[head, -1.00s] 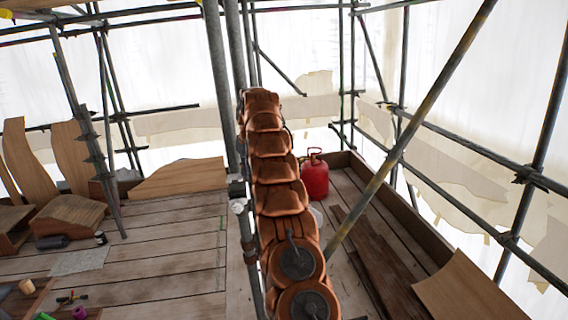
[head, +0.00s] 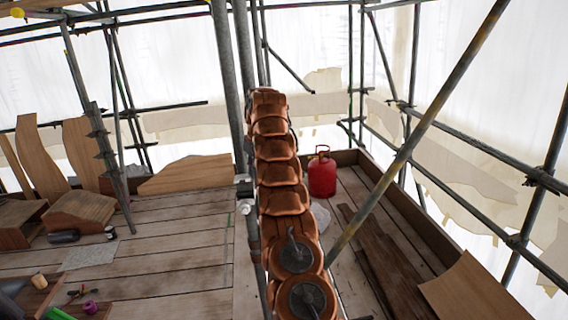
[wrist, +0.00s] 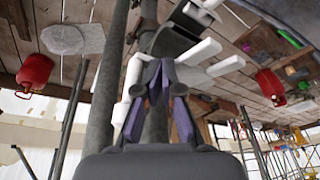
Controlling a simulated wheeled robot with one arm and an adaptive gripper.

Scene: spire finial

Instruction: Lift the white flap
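In the wrist view, my gripper (wrist: 160,75) points at a grey scaffold pole. Its two fingers with purple pads stand with a narrow gap between them, and nothing clear is held there. White flat pieces lie around the fingertips: one at the right (wrist: 205,52), which may be the white flap, and an upright one at the left (wrist: 134,80). A dark box-like part (wrist: 185,32) sits just beyond them. I cannot tell whether the fingers touch any white piece. In the head view, a small white fitting (head: 245,207) shows beside the pole, and my gripper is hidden.
Scaffold poles (head: 226,80) stand close to my arm, and a diagonal pole (head: 420,130) crosses at the right. A red canister (head: 322,176) stands on the plank floor behind. Wooden boards (head: 82,208) and small tools (head: 82,292) lie at the left. The left middle floor is mostly clear.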

